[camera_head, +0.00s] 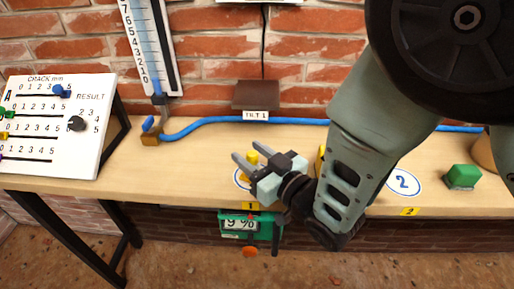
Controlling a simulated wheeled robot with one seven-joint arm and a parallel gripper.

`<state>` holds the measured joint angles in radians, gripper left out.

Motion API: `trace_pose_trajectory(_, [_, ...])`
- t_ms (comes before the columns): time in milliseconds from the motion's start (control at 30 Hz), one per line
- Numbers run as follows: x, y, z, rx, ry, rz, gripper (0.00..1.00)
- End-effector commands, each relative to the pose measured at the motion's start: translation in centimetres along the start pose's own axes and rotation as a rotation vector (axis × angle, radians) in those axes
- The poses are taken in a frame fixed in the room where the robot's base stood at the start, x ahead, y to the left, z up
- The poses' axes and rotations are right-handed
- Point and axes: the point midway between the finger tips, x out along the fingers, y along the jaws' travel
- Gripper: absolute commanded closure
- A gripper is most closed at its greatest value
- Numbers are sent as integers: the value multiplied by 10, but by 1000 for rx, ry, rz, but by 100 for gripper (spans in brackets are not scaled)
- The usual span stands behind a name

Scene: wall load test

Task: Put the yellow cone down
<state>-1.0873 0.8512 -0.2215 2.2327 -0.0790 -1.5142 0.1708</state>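My gripper (247,154) is over the middle of the bench, above a white disc with a blue ring (241,183). Its two fingers are spread apart and point up and left in the picture.
A disc marked 2 (403,182) and a green block (462,176) are on the right of the bench (190,165). A blue hose (215,121) runs along the back. A dark tilt box (256,95) is on the wall. A crack gauge board (58,125) stands left.

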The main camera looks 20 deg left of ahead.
Motion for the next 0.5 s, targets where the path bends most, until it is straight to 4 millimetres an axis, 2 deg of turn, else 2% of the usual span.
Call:
trace_pose_trajectory(333, [-1, 0, -1, 0, -1, 0, 55])
trace_pose_trajectory(500, [-22, 1, 1, 1, -3, 1, 55])
